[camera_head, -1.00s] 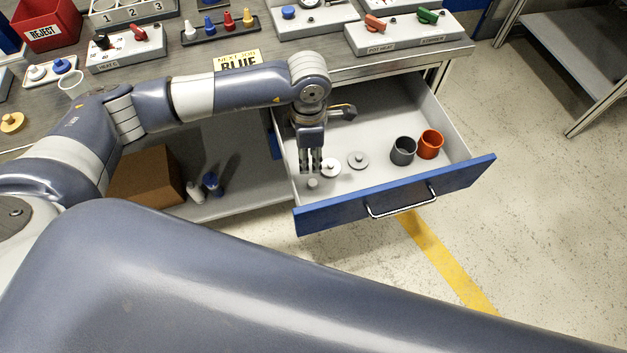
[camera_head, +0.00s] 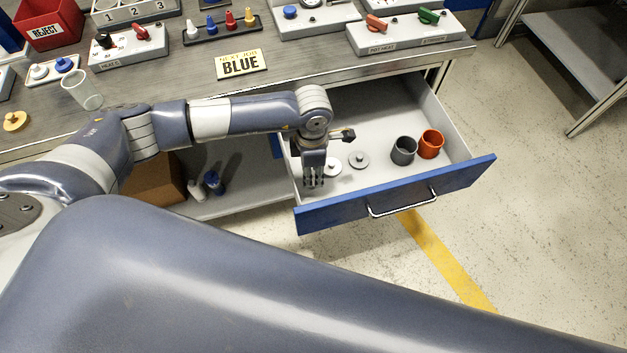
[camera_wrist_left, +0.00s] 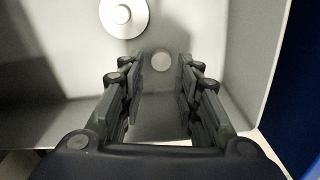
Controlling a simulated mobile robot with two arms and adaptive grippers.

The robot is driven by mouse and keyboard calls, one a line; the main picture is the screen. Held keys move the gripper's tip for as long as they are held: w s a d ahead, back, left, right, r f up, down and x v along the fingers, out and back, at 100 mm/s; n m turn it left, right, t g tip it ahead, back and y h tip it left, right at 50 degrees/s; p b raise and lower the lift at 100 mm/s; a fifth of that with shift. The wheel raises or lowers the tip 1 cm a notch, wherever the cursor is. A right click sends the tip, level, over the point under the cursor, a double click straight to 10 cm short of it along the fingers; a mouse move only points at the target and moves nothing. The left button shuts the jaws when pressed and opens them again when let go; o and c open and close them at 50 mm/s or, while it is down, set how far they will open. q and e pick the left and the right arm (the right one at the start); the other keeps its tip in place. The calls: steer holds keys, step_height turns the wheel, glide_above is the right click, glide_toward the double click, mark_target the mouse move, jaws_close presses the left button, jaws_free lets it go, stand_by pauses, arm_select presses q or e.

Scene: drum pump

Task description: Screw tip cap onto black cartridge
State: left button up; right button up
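My left gripper (camera_head: 314,182) points down into the open drawer, near its front left corner. In the left wrist view its fingers (camera_wrist_left: 160,85) are apart with nothing held. A small round pale grey piece (camera_wrist_left: 161,60), which may be the tip cap, lies on the drawer floor and shows between and beyond the fingertips. In the head view the fingers hide this piece. I cannot make out a black cartridge for certain. My right gripper is not in view.
Above, the bench carries a rack (camera_head: 222,31) of coloured pieces and a BLUE sign (camera_head: 240,64).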

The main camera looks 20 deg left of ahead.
arm_select(q)
steer(key=shift+d+f, duration=0.15)
steer(key=shift+f, duration=1.7)
steer(key=c, duration=0.5)
